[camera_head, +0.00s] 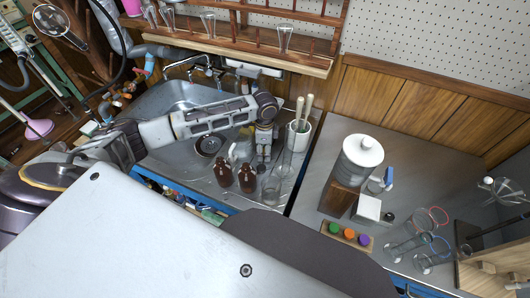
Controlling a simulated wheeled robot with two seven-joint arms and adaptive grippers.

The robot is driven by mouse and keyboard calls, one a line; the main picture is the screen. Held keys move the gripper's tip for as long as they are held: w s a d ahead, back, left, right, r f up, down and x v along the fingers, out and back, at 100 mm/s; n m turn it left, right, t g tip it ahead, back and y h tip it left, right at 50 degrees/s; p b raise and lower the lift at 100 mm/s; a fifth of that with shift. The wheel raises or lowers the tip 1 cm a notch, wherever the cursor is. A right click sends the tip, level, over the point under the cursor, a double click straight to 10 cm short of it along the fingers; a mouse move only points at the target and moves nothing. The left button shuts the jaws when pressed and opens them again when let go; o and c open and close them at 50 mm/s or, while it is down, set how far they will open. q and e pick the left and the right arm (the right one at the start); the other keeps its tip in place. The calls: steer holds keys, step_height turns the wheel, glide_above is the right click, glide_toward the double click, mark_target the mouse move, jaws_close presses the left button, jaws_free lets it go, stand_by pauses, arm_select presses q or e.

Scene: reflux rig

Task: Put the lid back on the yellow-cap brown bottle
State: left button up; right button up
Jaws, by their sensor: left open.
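Two brown bottles stand side by side on the metal sink counter, a left one (223,173) and a right one (247,178). Both look upright; their tops are too small to tell whether a lid is on. No clearly yellow lid can be made out. A small wooden block (343,238) on the right bench holds a green, an orange and a purple round piece. My left gripper (262,161) points down, open, just right of and behind the right brown bottle, apart from it. Whether anything is between its fingers is too small to tell. My right gripper is out of view.
A clear glass beaker (271,189) stands in front of my left gripper. A white container with wooden-handled tools (300,133) is to its right. A white-lidded jar (360,158) and glassware (405,246) occupy the right bench. A wooden shelf (240,52) hangs behind.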

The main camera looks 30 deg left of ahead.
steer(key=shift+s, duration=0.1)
arm_select(q)
steer(key=c, duration=0.8)
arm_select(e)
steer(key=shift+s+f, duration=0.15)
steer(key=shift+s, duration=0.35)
arm_select(q)
steer(key=shift+r, duration=0.15)
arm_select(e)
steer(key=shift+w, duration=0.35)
